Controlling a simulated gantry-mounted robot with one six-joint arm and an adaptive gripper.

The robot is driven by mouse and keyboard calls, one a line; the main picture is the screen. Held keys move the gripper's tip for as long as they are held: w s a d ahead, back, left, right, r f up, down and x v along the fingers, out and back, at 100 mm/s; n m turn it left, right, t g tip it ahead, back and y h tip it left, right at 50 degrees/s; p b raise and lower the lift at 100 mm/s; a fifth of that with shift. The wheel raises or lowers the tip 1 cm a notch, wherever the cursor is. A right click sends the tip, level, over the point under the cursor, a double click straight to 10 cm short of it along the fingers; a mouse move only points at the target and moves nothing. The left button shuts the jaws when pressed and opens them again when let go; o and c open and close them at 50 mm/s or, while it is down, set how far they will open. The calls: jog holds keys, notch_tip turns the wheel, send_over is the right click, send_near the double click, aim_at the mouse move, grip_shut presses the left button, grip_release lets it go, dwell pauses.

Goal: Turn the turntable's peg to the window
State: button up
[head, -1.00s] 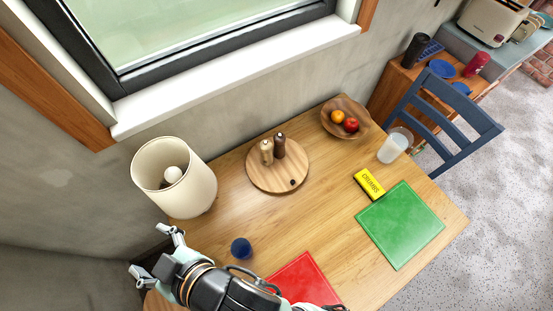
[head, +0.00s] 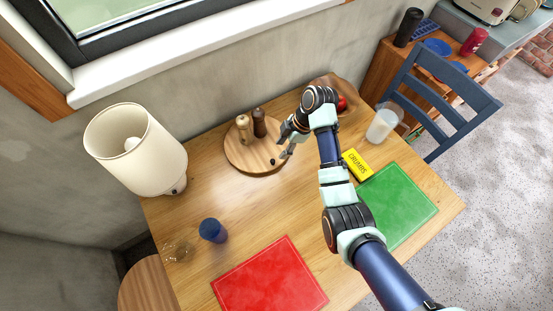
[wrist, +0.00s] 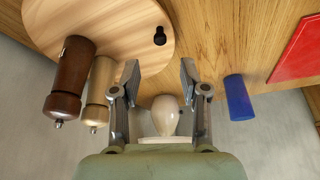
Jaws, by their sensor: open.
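The turntable (head: 240,158) is a round light-wood board on the table near the wall below the window (head: 135,22). Its small black peg (head: 273,162) stands near the edge on the side away from the window. A dark brown mill (head: 260,123) and a pale wood mill (head: 242,129) stand on its window side. My gripper (head: 285,145) is open and empty at the turntable's right side, close to the peg. In the wrist view the peg (wrist: 160,36) lies beyond the fingertips (wrist: 160,70), in line with the gap and apart from both fingers.
A cream lamp (head: 135,155) stands left of the turntable, and a blue cup (head: 213,230) in front. A fruit bowl (head: 350,88) is partly hidden behind my arm.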

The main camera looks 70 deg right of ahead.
aim_at(273, 160)
jog(key=x, duration=0.7)
jog(key=shift+w+a+f+b, duration=0.1)
jog(key=shift+f+b, duration=0.15)
jog(key=shift+b, duration=0.05)
grip_shut()
